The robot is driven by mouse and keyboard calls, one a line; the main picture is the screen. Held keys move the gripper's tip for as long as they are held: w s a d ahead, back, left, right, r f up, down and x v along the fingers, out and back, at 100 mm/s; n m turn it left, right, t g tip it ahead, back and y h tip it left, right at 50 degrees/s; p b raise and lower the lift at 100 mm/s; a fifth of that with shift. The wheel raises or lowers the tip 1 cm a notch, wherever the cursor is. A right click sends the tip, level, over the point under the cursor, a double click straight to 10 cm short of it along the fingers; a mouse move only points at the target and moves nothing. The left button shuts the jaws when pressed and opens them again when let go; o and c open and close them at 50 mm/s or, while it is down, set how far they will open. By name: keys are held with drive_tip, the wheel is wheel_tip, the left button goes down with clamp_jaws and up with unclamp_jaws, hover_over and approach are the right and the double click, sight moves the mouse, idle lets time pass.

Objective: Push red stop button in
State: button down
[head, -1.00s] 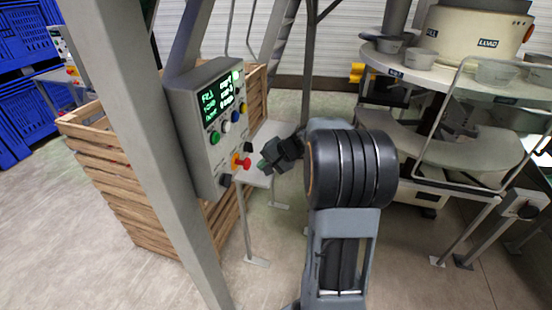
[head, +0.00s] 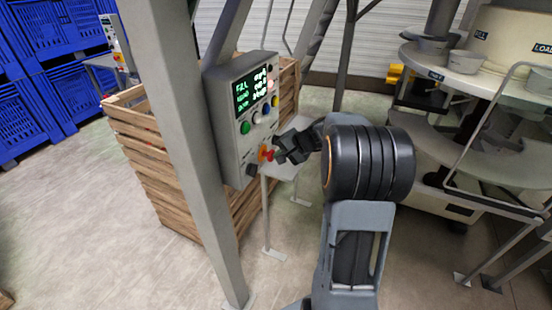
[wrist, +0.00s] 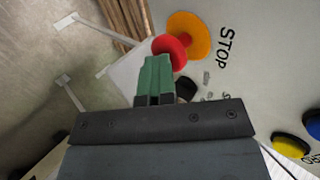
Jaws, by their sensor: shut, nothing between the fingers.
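The red stop button (head: 266,153) sits low on the front of the grey control box (head: 229,110). In the wrist view the red mushroom head (wrist: 171,50) stands out from a yellow-orange collar (wrist: 190,36), with the word STOP beside it. My gripper (wrist: 155,66) is shut and empty, its green fingertips at the near edge of the red head. They look touching or almost touching; I cannot tell which. In the head view my gripper (head: 277,153) is right of the button, and its fingertips are largely hidden.
A green button (head: 245,128), a white one, a blue one and a black knob (head: 252,169) surround the stop button on the panel. A grey post (head: 178,140) stands left of the box. A wooden crate (head: 160,170) is behind it.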

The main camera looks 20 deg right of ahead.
drive_tip(key=shift+w+a+r, duration=0.1)
drive_tip(key=shift+w+a, duration=0.1)
drive_tip(key=shift+a, duration=0.05)
drive_tip(key=s+d+f+b+v, duration=0.1)
drive_tip(key=f+b+v, duration=0.1)
drive_tip(key=v, duration=1.1)
drive_tip(key=shift+s+d, duration=0.3)
drive_tip(key=shift+f, duration=0.1)
